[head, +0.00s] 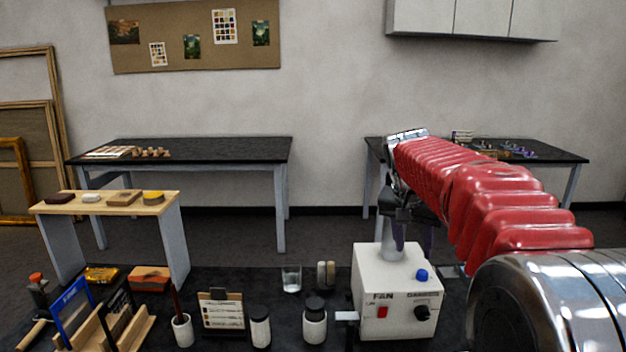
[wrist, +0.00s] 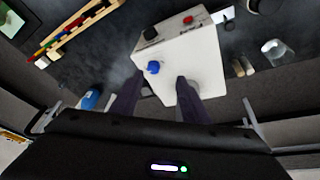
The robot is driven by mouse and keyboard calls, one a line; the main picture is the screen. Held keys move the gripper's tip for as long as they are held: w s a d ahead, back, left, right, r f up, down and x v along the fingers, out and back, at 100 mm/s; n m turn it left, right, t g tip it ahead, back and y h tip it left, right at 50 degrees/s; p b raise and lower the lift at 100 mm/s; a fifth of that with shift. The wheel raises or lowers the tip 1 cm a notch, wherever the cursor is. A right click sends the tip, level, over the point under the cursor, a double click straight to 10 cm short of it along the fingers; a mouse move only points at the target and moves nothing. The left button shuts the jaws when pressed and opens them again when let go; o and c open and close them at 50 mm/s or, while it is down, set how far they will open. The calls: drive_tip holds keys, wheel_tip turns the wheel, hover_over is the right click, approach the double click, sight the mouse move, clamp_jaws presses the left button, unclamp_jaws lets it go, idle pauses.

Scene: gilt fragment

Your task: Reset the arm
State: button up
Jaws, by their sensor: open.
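My red-sleeved arm reaches forward from the lower right in the head view. My gripper (head: 412,232) points down at its far end, just above and behind a white fan box (head: 372,318). In the wrist view, the two dark fingers of my gripper (wrist: 157,90) are apart with nothing held between them. The box top (wrist: 192,55) shows beyond the fingers, with a blue button (wrist: 153,68) on it near the left finger. I cannot tell whether a fingertip touches the box.
The dark bench holds a glass beaker (head: 291,279), dark-lidded jars (head: 314,322), a brush cup (head: 182,330) and a small clipboard (head: 222,312) left of the box. A wooden shelf (head: 108,202) stands further left. Two tables stand behind; the air above the bench's middle is clear.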

drive_tip(key=s+a+f+n+y, duration=0.1)
drive_tip(key=s+a+f+n, duration=0.1)
drive_tip(key=s, duration=0.8)
drive_tip(key=s+a+f+n+t+y, duration=0.1)
drive_tip(key=s+a+f+n, duration=0.1)
drive_tip(key=s, duration=0.9)
drive_tip(key=s+a+f+n+t, duration=0.1)
drive_tip(key=s+a+f, duration=0.3)
drive_tip(key=s, duration=0.7)
drive_tip(key=shift+n+y, duration=0.4)
drive_tip(key=shift+n, duration=0.4)
